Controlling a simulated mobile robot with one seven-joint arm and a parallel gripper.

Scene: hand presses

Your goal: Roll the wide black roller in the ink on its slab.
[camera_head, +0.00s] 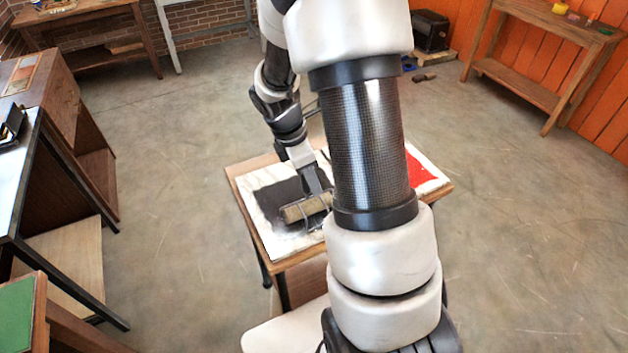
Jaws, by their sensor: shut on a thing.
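A pale slab (262,238) lies on a small wooden table, with a dark patch of black ink (278,197) spread on it. My gripper (318,192) points down over the right part of this ink. It is shut on the wide roller (304,209), which shows as a grey-brown cylinder with a dark frame at its right end. The roller lies across the ink's front right area, low over the slab. I cannot tell whether it touches the ink. My arm's near link hides the slab's right part.
A red ink patch (421,172) shows on the table's right, behind my arm. The wooden table (233,179) stands on open concrete floor. Benches stand at the left, and a wooden shelf table (540,95) stands by the orange wall.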

